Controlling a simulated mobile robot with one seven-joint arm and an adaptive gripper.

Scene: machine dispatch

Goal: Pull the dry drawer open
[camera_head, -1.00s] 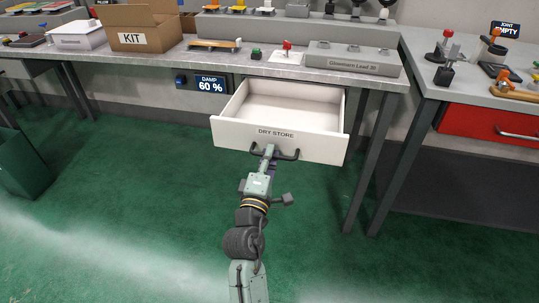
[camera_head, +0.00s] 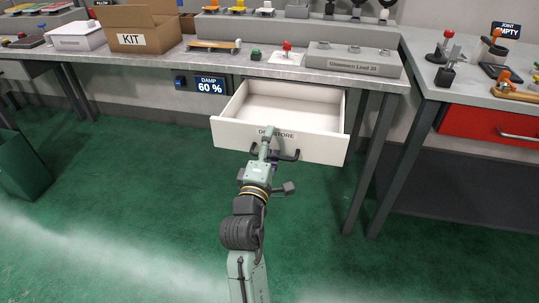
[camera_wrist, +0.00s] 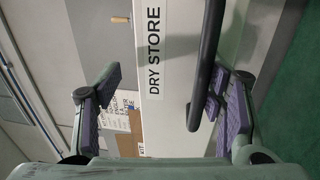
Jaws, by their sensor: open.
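The white drawer labelled DRY STORE (camera_head: 320,146) hangs pulled out under the grey bench, and its inside looks empty. Its dark handle (camera_head: 290,156) is on the front panel, partly hidden by my gripper (camera_head: 267,138). My gripper is at the drawer front and covers part of the label. In the wrist view the drawer front (camera_wrist: 170,115) fills the middle. My gripper (camera_wrist: 155,102) is open there, with purple pads apart. The dark handle bar (camera_wrist: 208,60) appears close beside the right finger; whether they touch I cannot tell.
On the bench stand a KIT box (camera_head: 140,30), a DAMP 60 % display (camera_head: 210,85) below the edge, and a grey block (camera_head: 352,58). A red drawer (camera_head: 488,125) is at the right. Bench legs (camera_head: 370,155) stand right of the open drawer.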

